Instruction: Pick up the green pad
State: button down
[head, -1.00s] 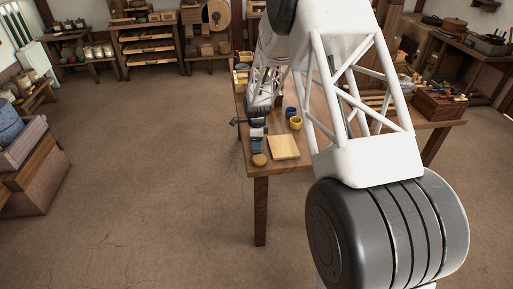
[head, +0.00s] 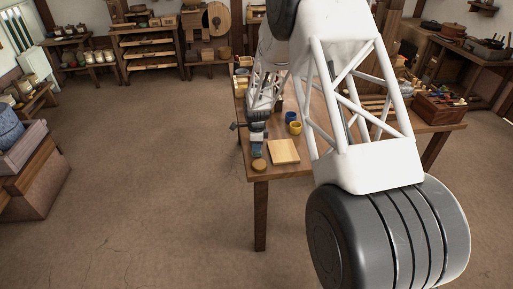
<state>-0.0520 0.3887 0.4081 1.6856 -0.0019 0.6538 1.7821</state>
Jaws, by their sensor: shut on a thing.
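My gripper (head: 257,148) is small and far off in the head view, low over the near left part of the wooden table (head: 305,174). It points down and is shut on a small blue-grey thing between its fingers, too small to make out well. I cannot tell whether that thing is the green pad or whether it touches the table. No clearly green pad shows elsewhere on the table. My arm hides much of the table's middle.
A round brown piece (head: 259,165) lies just in front of my gripper. A pale square board (head: 285,151) is to its right. A yellow cup (head: 295,128) and a blue cup (head: 290,117) stand behind. A wooden box (head: 440,107) is at the table's right.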

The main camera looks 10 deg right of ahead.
jog(key=shift+r, duration=0.55)
jog(key=shift+s+r, duration=0.2)
jog(key=shift+r, duration=0.4)
jog(key=shift+s+r, duration=0.15)
jog(key=shift+r, duration=0.4)
jog(key=s+r, duration=0.1)
jog(key=s, duration=1.4)
jog(key=shift+s+d+r, duration=0.15)
jog(key=shift+d+r, duration=0.05)
jog(key=shift+d, duration=0.2)
jog(key=c, duration=1.7)
grip_release()
jog(key=shift+c, duration=0.6)
jog(key=w+r, duration=0.4)
jog(key=w, duration=0.4)
jog(key=shift+w+a, duration=0.15)
jog(key=shift+a, duration=0.25)
